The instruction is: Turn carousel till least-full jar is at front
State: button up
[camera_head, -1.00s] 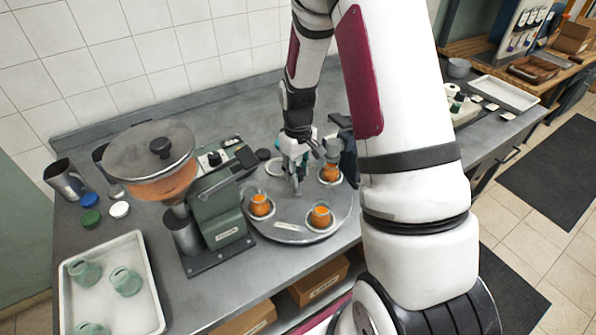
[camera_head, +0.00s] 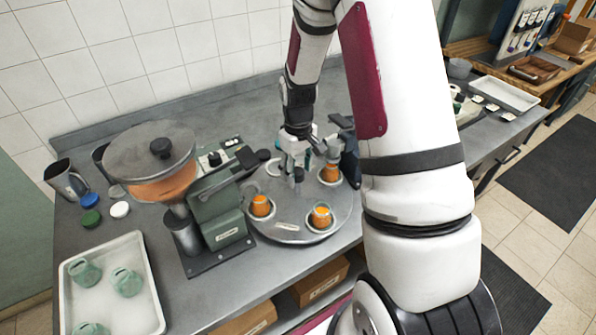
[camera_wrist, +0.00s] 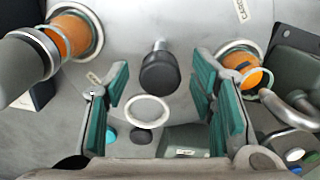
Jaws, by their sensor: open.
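The round grey carousel (camera_head: 287,228) stands on the bench beside the green machine. Three jars with orange contents show on it: a front-left jar (camera_head: 261,206), a front-right jar (camera_head: 321,217) and a right-rear jar (camera_head: 330,173). Their exact fill levels are hard to compare. An empty ring seat (camera_wrist: 147,111) shows near the fingers. A dark-topped post (camera_wrist: 160,71) rises from the carousel.
The green machine (camera_head: 217,205), with a lidded hopper (camera_head: 150,155), stands close on the carousel's left. A white tray (camera_head: 140,267) with several green jars lies at front left. Loose caps (camera_head: 90,217) lie behind it.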

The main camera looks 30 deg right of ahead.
notch_tip(320, 180, up, 11)
dwell(0.4)
dwell(0.4)
jog(key=s+a+r+t, duration=0.1)
jog(key=s+a+r, duration=0.25)
jog(key=r, duration=0.35)
jog(key=s+a+r+t, duration=0.2)
jog(key=s+a+r, duration=0.15)
jog(key=r, duration=0.35)
jog(key=s+a+r+m+t, duration=0.1)
jog(key=s+a+r, duration=0.1)
jog(key=s, duration=0.5)
jog(key=s+a+r+m+t, duration=0.1)
jog(key=s+a+r, duration=0.2)
jog(key=s, duration=0.4)
jog(key=shift+s+a+r+t, duration=0.15)
jog(key=shift+a+r+t, duration=0.1)
jog(key=shift+a+t, duration=0.1)
jog(key=shift+a, duration=0.1)
